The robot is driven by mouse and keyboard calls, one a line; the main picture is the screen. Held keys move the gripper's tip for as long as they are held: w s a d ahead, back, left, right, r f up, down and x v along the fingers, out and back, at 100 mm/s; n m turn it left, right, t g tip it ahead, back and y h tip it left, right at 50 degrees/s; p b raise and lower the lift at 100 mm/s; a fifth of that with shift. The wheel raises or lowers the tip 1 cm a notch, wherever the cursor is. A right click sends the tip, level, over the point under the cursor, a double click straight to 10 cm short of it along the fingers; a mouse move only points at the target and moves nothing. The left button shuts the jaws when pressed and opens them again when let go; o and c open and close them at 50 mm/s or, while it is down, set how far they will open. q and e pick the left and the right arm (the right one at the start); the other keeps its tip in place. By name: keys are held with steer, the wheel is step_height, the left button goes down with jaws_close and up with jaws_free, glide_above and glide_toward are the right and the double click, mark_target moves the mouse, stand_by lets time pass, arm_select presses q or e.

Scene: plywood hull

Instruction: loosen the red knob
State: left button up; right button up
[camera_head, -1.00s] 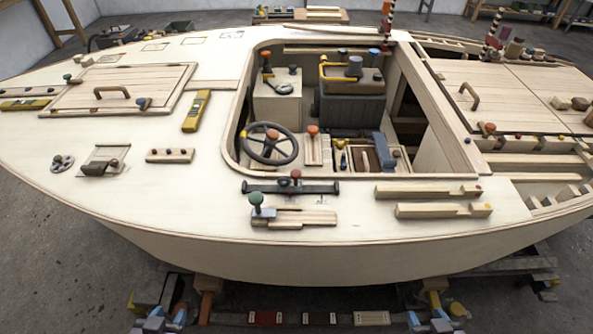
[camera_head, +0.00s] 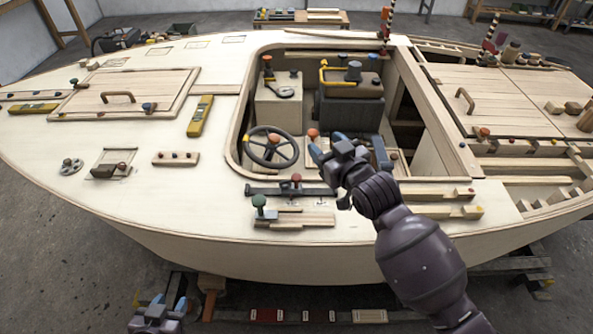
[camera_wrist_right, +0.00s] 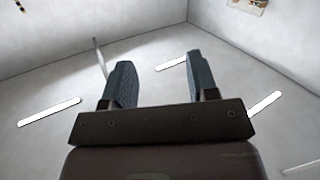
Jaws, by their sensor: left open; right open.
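A small red knob (camera_head: 296,178) stands on a dark bar (camera_head: 265,190) that lies across the near deck, below the cockpit opening. My right gripper (camera_head: 328,147) is raised over the near edge of the cockpit, up and to the right of the red knob in the picture. It is open and empty, with blue-tipped fingers, and does not appear to touch the knob. The right wrist view shows its two fingers (camera_wrist_right: 158,82) apart, with only walls and light strips beyond. My left gripper (camera_head: 157,303) is open and low at the bottom left, in front of the hull.
A steering wheel (camera_head: 270,158) and orange-topped knobs (camera_head: 313,134) are close behind in the cockpit. Wooden strips (camera_head: 470,212) lie at right, partly behind my right arm.

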steer(key=w+a+r+n+g+p, duration=0.1)
steer(key=w+a+r+g, duration=0.2)
steer(key=a+r, duration=0.35)
steer(key=w+a+r+n+g+p, duration=0.1)
steer(key=w+a+r+g, duration=0.2)
steer(key=a, duration=0.7)
steer(key=m+g+h+p, duration=0.1)
steer(key=m+g+h, duration=0.75)
steer(key=m, duration=0.35)
glide_above(297, 176)
step_height(297, 176, down, 11)
steer(key=shift+y, duration=0.35)
step_height(297, 176, down, 10)
steer(key=shift+f+b, duration=0.2)
steer(key=shift+b, duration=0.4)
steer(key=c, duration=0.9)
steer(key=shift+c, duration=0.2)
